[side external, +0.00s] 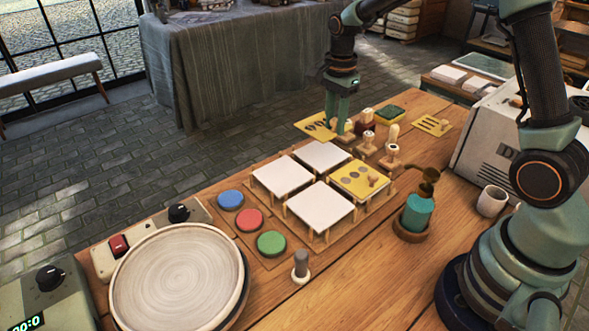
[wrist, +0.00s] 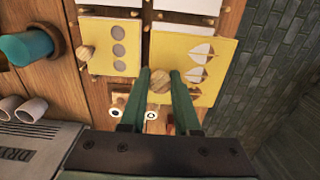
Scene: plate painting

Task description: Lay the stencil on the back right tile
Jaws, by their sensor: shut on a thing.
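My gripper (side external: 338,122) is shut on the wooden knob (wrist: 160,86) of a yellow stencil with leaf-shaped cutouts (wrist: 198,65). In the side view this stencil (side external: 312,126) is partly hidden by my gripper and appears beyond the tile rack; its height is hard to tell. Four tiles stand on posts in a square. Three show bare white tops: the left tile (side external: 283,176), the front tile (side external: 320,206) and the far tile (side external: 320,156). The right tile carries a yellow stencil with round holes (side external: 352,177), also seen in the wrist view (wrist: 118,48).
Several wooden-handled stamps (side external: 390,152) stand right beyond the rack. A yellow slotted stencil (side external: 433,123) and green pad (side external: 391,112) lie farther back. A teal pot (side external: 416,213) stands to the right. Paint pads (side external: 249,219) and a round turntable (side external: 180,278) are at left.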

